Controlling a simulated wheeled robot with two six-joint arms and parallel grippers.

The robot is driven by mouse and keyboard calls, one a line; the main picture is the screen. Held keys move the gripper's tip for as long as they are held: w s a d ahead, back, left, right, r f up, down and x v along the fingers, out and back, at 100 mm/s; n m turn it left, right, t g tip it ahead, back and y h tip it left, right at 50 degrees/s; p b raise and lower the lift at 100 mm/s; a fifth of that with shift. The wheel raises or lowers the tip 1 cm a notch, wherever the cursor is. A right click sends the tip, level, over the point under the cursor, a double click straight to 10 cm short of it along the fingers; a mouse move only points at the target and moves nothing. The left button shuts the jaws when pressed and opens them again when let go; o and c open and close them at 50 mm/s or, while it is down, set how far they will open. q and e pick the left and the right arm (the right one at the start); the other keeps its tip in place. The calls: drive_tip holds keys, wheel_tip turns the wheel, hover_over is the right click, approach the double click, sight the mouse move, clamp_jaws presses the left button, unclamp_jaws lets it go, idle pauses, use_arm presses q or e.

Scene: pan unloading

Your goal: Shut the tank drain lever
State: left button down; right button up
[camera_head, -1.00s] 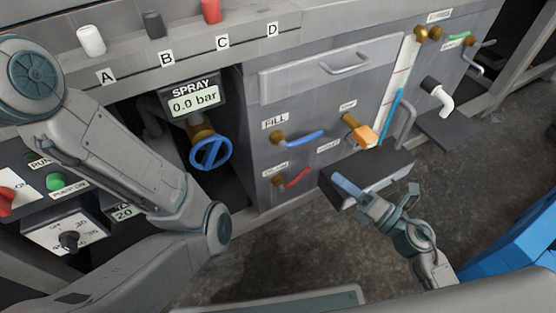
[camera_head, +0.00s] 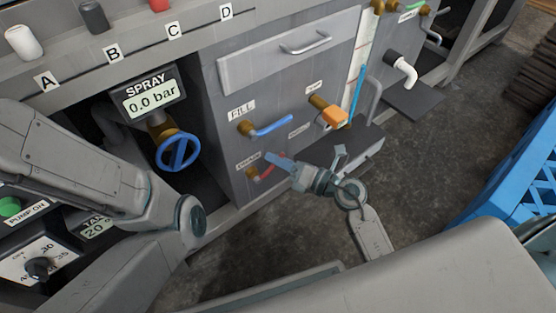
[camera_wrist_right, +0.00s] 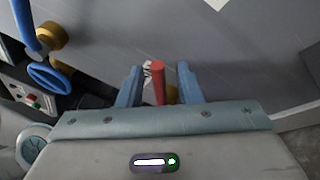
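The red lever (camera_head: 268,173) sits on a brass valve low on the grey tank front, below the blue lever (camera_head: 270,127). The small label beside it is too blurred to read. It points roughly to the right, and its end is partly hidden by my right gripper (camera_head: 303,158). In the right wrist view my right gripper (camera_wrist_right: 159,74) is open, and the red lever (camera_wrist_right: 158,82) shows between its two blue-grey fingers, with a gap on each side. Whether it lies at fingertip depth is unclear. My left arm is at the left; its gripper is out of view.
An orange handle (camera_head: 333,118) sits right of the blue lever. A blue handwheel (camera_head: 178,152) is in the recess at left. A dark ledge (camera_head: 365,160) juts out behind my right gripper. A blue crate (camera_head: 515,170) stands at right; floor between is clear.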

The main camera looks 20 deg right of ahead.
drive_tip(key=shift+w+a, duration=0.1)
drive_tip(key=shift+w, duration=0.05)
drive_tip(key=shift+c, duration=0.4)
clamp_jaws()
drive_tip(key=shift+f, duration=0.1)
drive_tip(key=shift+w+d+f+m+t+p, duration=0.15)
drive_tip(key=shift+f+m+t, duration=0.45)
drive_tip(key=shift+m, duration=0.65)
drive_tip(key=shift+d+f+m+t+p, duration=0.1)
drive_tip(key=shift+d+f+m+t, duration=0.2)
drive_tip(key=shift+f+m, duration=0.75)
drive_tip(key=shift+w+d+f+m+t+p, duration=0.15)
drive_tip(key=shift+f+m+t, duration=0.25)
drive_tip(key=shift+m, duration=1.1)
drive_tip(key=shift+s, duration=0.1)
